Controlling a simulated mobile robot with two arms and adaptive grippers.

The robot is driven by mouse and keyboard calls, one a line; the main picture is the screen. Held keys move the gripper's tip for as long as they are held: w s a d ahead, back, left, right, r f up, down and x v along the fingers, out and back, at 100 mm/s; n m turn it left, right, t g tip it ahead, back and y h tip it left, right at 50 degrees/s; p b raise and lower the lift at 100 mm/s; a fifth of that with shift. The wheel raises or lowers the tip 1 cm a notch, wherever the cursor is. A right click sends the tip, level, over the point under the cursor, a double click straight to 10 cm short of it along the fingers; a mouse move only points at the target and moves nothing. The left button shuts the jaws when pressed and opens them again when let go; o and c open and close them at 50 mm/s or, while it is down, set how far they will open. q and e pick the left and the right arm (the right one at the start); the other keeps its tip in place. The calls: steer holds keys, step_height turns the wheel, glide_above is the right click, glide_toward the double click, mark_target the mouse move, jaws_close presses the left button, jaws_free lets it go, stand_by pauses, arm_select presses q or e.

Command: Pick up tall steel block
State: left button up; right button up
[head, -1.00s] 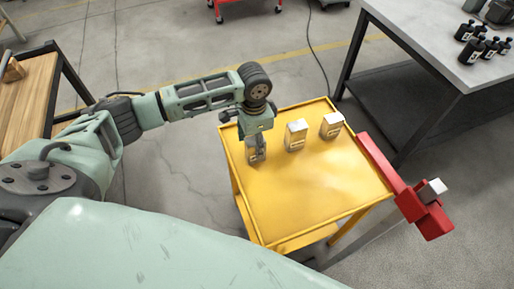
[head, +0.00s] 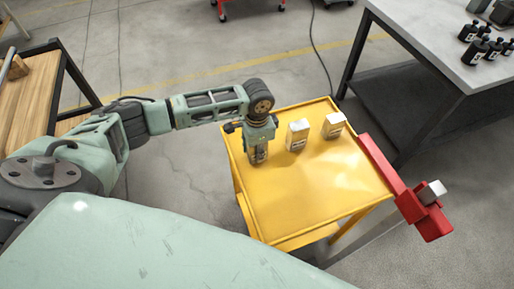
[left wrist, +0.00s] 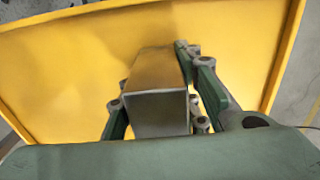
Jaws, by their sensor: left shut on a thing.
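A steel block (head: 258,158) stands at the far left corner of the yellow cart top (head: 305,190). My left gripper (head: 258,150) points down over it and is shut on it. In the left wrist view the block (left wrist: 158,100) sits between the two green fingers, its top face towards the camera. The fingers hide part of its sides. Two more pale metal blocks with labels stand to its right, a middle block (head: 298,136) and a right block (head: 333,126). I cannot tell whether the held block touches the cart. My right gripper is not in view.
The near part of the cart top is bare. A red bar (head: 385,170) with a grey block (head: 432,190) at its end lies along the cart's right side. A grey table (head: 440,50) with several black bottles stands at right, a wooden bench (head: 30,95) at left.

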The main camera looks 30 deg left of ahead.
arm_select(q)
jaws_close()
steer(key=shift+w+r, duration=0.1)
steer(key=shift+r, duration=0.1)
